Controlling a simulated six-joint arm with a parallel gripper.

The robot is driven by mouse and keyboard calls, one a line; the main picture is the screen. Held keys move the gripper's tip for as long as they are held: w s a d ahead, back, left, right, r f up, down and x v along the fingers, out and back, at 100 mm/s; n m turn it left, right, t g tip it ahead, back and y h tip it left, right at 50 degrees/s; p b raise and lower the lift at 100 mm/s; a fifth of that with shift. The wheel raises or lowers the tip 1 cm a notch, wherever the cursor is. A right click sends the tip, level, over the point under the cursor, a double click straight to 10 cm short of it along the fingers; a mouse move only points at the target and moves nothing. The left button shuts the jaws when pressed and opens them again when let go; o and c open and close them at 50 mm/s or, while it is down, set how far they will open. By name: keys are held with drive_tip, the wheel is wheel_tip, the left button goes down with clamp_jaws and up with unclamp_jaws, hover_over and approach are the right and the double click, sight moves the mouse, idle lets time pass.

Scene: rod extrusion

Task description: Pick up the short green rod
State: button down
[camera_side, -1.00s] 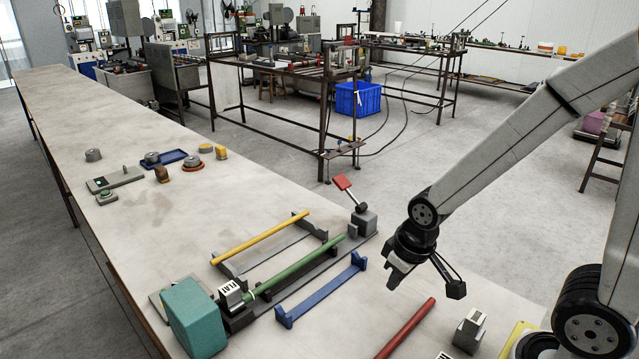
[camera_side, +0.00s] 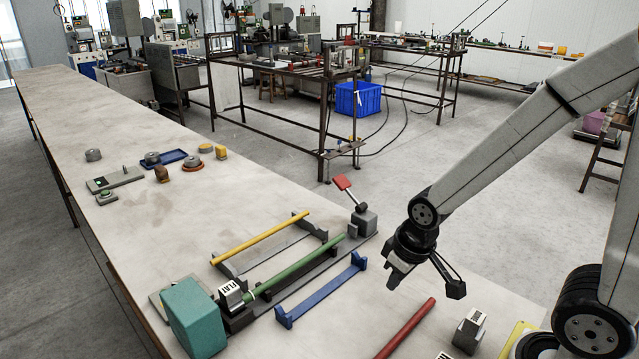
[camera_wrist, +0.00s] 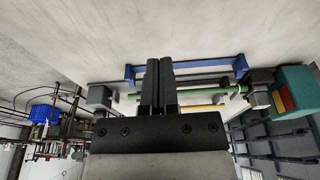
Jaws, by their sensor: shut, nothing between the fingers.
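A green rod (camera_side: 297,266) lies in the dark fixture on the bench in the side view, between a block marked FLAT (camera_side: 231,296) and a grey block with a red lever (camera_side: 363,220). In the wrist view the green rod (camera_wrist: 208,93) runs behind the fingers, which hide part of it. My gripper (camera_side: 395,281) hangs above the bench, right of the fixture and apart from the rod. It is shut and empty, and in the wrist view its two fingers (camera_wrist: 159,82) are side by side.
A yellow rod (camera_side: 260,238) rests on a rack behind the green one. A blue rack (camera_side: 320,290) stands empty in front. A red rod (camera_side: 405,329) lies near my gripper. A teal block (camera_side: 194,316) stands at the fixture's left end. The far bench top is mostly clear.

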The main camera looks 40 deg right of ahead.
drive_tip(key=shift+c, duration=2.4)
unclamp_jaws()
drive_tip(key=n+g+y, duration=0.4)
drive_tip(key=n, duration=1.2)
approach(299, 262)
drive_tip(key=shift+s+d+f, duration=0.1)
drive_tip(key=shift+s+f, duration=0.35)
drive_tip(key=shift+w+n, duration=0.6)
drive_tip(key=shift+n, duration=0.2)
drive_tip(key=shift+x, duration=3.95)
drive_tip(key=shift+s, duration=0.2)
